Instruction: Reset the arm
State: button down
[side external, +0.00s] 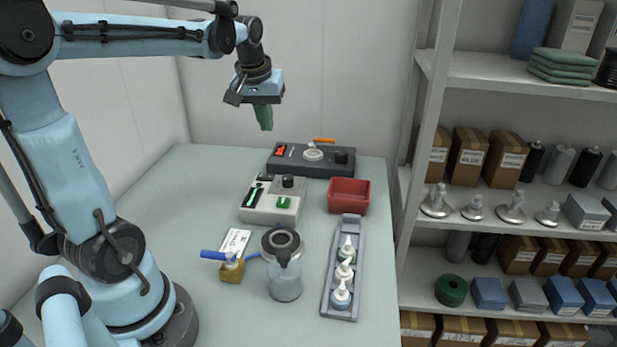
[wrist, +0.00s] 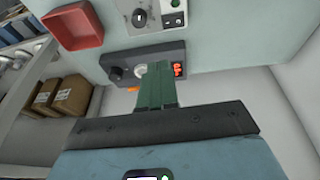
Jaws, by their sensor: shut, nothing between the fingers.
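My gripper (side external: 265,124) hangs from the raised arm above the back of the table (side external: 181,226), well clear of everything on it. Its green fingers point down and are shut with nothing between them. In the wrist view the shut green fingers (wrist: 158,68) cover part of a dark control box (wrist: 120,72). This dark box also shows in the side view (side external: 330,167), below and to the right of the fingertips, with a pale round part on top.
A stocked shelf (side external: 405,180) is at the right. The table's left part is clear.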

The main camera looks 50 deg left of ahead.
jog(key=shift+d, duration=0.1)
jog(key=s+d+f+m+t, duration=0.1)
jog(key=s+d+m, duration=0.1)
jog(key=d, duration=0.4)
jog(key=s+d+f+m+t+h, duration=0.1)
jog(key=s+d+f+m+t, duration=0.1)
jog(key=d+m, duration=0.2)
jog(key=s+d+f+m+t+h, duration=0.1)
jog(key=s+d+f+m, duration=0.1)
jog(key=d, duration=0.7)
jog(key=shift+f+m, duration=0.2)
jog(key=shift+m, duration=0.3)
